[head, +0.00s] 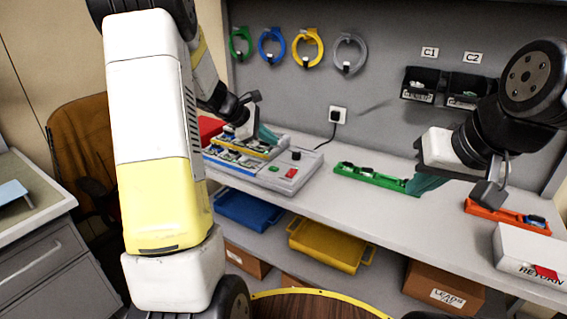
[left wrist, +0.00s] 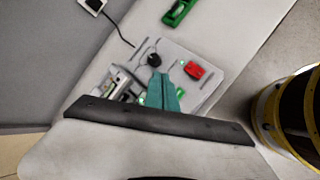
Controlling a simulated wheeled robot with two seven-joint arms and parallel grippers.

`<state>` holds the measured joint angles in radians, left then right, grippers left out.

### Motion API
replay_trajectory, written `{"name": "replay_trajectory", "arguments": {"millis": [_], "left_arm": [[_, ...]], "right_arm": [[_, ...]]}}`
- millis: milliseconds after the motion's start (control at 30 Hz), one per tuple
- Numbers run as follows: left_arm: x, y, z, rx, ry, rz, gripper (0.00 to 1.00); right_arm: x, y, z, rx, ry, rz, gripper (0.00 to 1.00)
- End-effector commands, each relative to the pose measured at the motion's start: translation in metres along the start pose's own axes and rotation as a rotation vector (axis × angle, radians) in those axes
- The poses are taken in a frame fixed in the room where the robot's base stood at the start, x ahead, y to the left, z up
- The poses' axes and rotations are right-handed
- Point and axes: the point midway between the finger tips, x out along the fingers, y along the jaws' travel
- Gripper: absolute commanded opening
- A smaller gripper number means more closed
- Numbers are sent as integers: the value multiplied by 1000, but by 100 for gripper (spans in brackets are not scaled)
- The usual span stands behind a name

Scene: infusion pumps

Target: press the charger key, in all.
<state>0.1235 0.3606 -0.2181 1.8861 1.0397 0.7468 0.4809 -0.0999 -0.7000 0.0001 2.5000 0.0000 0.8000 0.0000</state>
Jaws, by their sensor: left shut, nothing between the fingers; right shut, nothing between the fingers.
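The charger (head: 300,163) is a light grey unit on the bench with a black round knob (head: 296,155), a red key (head: 291,173) and a small green part (head: 274,168) on its top. In the left wrist view the red key (left wrist: 195,70) lies to the right of my left fingertips and the black knob (left wrist: 153,60) is just beyond them. My left gripper (head: 268,134) is shut and empty, over the charger; whether its teal fingers (left wrist: 158,76) touch it I cannot tell. My right gripper (head: 416,186) is shut and empty, beside the green tray.
Pump modules (head: 236,148) sit on the charger's left part. A green tray (head: 365,176), an orange tray (head: 495,214) and a white RETURN box (head: 530,255) stand along the bench. A wall socket (head: 338,115) has a black cord. Bare bench lies between charger and green tray.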

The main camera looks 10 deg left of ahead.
Motion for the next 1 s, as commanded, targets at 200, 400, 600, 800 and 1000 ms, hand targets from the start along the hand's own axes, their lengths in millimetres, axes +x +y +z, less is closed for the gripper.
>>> {"name": "replay_trajectory", "arguments": {"millis": [200, 400, 600, 800, 1000], "left_arm": [[23, -17, -17, -4, 1, -3, 0], [39, -29, -29, -3, 0, -2, 0], [48, -35, -35, -1, 0, -1, 0], [49, -36, -36, -1, 0, 0, 0], [49, -36, -36, 0, 0, 0, 0]], "right_arm": [[0, 0, 0, 0, 0, 0, 0], [0, 0, 0, 0, 0, 0, 0], [0, 0, 0, 0, 0, 0, 0], [0, 0, 0, 0, 0, 0, 0], [0, 0, 0, 0, 0, 0, 0]]}}
